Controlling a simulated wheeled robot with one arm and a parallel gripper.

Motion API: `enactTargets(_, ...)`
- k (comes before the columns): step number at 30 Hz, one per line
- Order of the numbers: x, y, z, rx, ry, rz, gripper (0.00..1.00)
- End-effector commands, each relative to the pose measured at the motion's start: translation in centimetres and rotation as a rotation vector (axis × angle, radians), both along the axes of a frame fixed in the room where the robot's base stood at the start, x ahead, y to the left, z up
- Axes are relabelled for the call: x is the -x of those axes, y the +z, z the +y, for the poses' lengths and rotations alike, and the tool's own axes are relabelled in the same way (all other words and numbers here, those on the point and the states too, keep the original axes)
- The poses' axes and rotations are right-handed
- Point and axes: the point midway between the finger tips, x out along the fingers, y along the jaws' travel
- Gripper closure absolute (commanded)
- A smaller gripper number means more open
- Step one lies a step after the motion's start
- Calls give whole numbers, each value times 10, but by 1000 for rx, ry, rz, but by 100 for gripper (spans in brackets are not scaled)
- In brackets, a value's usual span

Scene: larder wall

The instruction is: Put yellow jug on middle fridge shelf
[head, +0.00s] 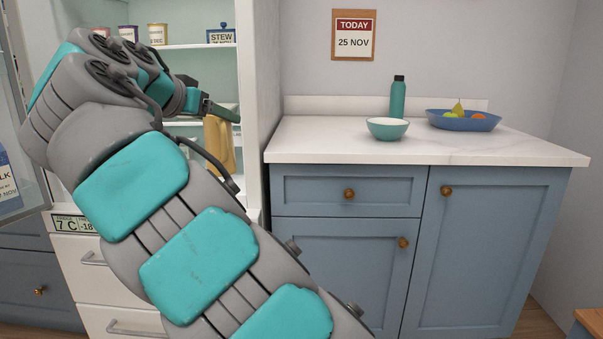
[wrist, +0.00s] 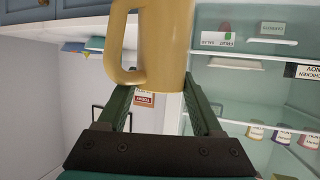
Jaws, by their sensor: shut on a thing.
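The yellow jug (head: 219,145) hangs below my gripper (head: 222,112) in the head view, in front of the right part of the open fridge. In the wrist view my gripper (wrist: 160,95) is shut on the jug (wrist: 168,45), with its handle to the left. That view is upside down. The middle fridge shelf (head: 190,123) is partly hidden behind my arm and the jug in the head view. In the wrist view it carries a flat white thing and a dark-topped box labelled chicken (wrist: 307,72).
The upper fridge shelf (head: 190,46) holds several jars and a blue stew box (head: 220,36). The open fridge door (head: 12,150) stands at the left. Right of the fridge, a counter (head: 330,140) holds a teal bowl (head: 387,128), a bottle (head: 398,97) and a blue fruit bowl (head: 463,121).

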Motion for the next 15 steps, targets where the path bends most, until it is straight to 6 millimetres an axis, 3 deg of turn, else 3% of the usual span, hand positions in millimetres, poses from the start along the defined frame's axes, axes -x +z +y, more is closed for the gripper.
enactTargets(7, -22, -26, 7, 2, 49, -1, 100)
enactTargets(15, -54, -78, 10, 4, 124, 3, 100)
